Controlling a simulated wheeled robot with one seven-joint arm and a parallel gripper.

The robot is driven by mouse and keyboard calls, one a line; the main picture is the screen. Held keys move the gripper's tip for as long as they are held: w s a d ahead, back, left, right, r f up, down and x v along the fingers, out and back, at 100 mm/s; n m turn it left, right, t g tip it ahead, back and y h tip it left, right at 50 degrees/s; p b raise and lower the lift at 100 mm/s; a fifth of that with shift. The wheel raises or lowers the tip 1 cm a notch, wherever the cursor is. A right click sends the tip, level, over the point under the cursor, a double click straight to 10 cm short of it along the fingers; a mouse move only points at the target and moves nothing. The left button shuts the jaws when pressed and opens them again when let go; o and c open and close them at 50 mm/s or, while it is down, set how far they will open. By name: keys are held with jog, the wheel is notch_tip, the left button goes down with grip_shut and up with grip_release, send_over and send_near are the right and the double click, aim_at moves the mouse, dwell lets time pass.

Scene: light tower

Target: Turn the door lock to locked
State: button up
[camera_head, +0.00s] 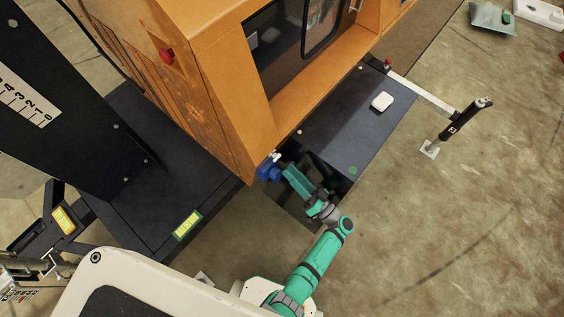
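An orange cabinet (225,95) stands on a dark base, with a large window on its right side. A small blue fitting (268,172) with a pale tip sits by its lower front corner. I cannot tell whether it is the door lock, and no lock setting can be read. My teal arm reaches up from the bottom. The end of my arm, where my gripper (287,174) appears to be, is right beside the blue fitting. Contact cannot be made out. The fingers are too small and dark to tell open from shut.
A black post (465,118) stands on the right. Concrete floor (450,230) is clear at the lower right. A red button (166,55) is on the cabinet.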

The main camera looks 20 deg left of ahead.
aim_at(276, 157)
jog(key=shift+x, duration=2.75)
grip_shut()
